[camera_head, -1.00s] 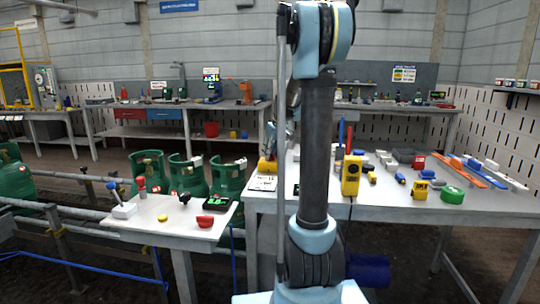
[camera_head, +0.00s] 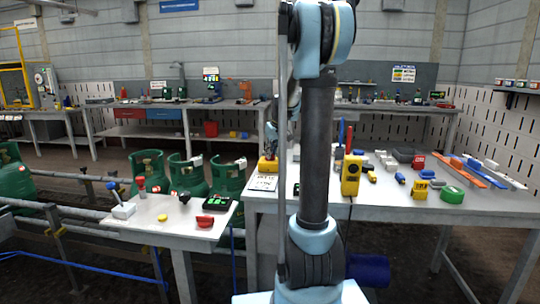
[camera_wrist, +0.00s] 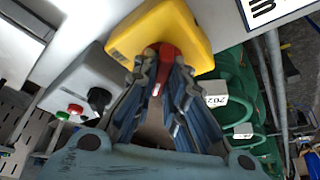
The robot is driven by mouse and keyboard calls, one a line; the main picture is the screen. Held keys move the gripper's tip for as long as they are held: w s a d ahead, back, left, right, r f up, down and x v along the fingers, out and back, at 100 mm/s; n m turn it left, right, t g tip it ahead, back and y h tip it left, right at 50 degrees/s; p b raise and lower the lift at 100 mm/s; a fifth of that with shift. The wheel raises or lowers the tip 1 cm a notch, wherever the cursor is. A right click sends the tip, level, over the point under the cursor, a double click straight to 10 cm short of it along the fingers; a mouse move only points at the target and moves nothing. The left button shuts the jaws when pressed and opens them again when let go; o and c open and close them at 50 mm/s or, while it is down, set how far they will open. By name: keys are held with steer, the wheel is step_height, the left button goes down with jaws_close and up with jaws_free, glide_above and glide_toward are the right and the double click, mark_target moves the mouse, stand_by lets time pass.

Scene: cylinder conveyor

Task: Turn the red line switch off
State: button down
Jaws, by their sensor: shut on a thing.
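A yellow switch box (camera_wrist: 160,30) with a red handle (camera_wrist: 167,58) fills the top middle of the wrist view. My gripper (camera_wrist: 163,78) is shut on the red handle, its two fingers on either side of it. The fingers cover part of the handle, so its exact angle is hard to tell. In the head view the yellow box (camera_head: 268,166) stands at the left end of the right worktable, with my gripper (camera_head: 271,150) just above it.
A grey box (camera_wrist: 80,85) with a black knob and red and green buttons sits close to the left of my fingers. Green gas cylinders (camera_head: 187,174) stand behind the left table (camera_head: 150,230).

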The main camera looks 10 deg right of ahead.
steer(key=m, duration=0.2)
steer(key=m+h, duration=0.1)
steer(key=m, duration=0.1)
steer(key=shift+a+h, duration=0.1)
steer(key=shift+h, duration=0.2)
steer(key=m+h, duration=0.1)
steer(key=m, duration=0.3)
steer(key=shift+a+m+h, duration=0.15)
steer(key=shift+m+h, duration=0.25)
steer(key=m+g+h, duration=0.1)
steer(key=m, duration=0.3)
steer(key=shift+w+a, duration=0.1)
steer(key=shift+w, duration=0.05)
steer(key=shift+m+g+h, duration=0.5)
steer(key=shift+m, duration=1.3)
steer(key=shift+a+m, duration=0.1)
steer(key=shift+m, duration=0.2)
steer(key=c, duration=1.6)
jaws_free()
steer(key=shift+c, duration=0.2)
